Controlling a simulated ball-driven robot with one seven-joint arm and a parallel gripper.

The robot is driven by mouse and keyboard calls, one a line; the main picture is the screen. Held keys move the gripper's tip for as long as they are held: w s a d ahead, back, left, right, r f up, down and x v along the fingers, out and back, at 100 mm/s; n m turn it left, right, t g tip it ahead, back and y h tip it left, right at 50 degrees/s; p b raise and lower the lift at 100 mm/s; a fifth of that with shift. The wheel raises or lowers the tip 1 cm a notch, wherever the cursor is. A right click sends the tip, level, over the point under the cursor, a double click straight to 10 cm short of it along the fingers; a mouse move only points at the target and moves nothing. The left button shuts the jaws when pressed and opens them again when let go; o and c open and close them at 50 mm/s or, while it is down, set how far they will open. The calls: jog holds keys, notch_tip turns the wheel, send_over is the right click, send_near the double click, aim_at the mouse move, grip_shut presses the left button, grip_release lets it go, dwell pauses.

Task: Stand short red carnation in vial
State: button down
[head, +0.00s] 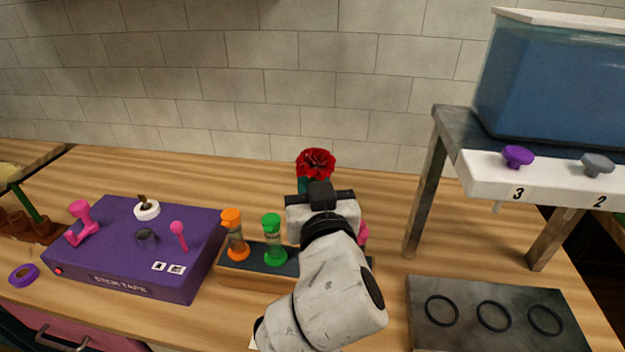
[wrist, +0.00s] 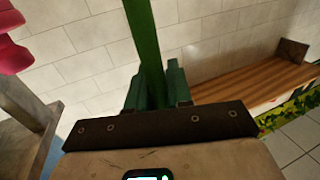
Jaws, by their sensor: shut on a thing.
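The red carnation (head: 316,163) shows its bloom upright just above my gripper (head: 305,186) in the head view. In the wrist view its thick green stem (wrist: 143,40) stands between the two green fingers of my gripper (wrist: 158,88), which is shut on it. The bloom is outside the wrist view, and the stem's lower end is hidden in both views. I cannot pick out the vial for certain; my arm and gripper hide part of the counter and rack.
A rack (head: 230,277) holds an orange-capped timer (head: 236,236) and a green one (head: 273,240); a pink thing (head: 363,233) shows beside my gripper. A purple box (head: 125,268) stands left. A tank stand (head: 423,190) and a grey plate with rings (head: 470,340) are right.

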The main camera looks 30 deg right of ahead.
jog(key=shift+f, duration=0.15)
jog(key=shift+c, duration=1.9)
grip_release()
jog(key=shift+s, duration=0.1)
jog(key=b+v, duration=0.1)
jog(key=v, duration=0.8)
dwell(0.5)
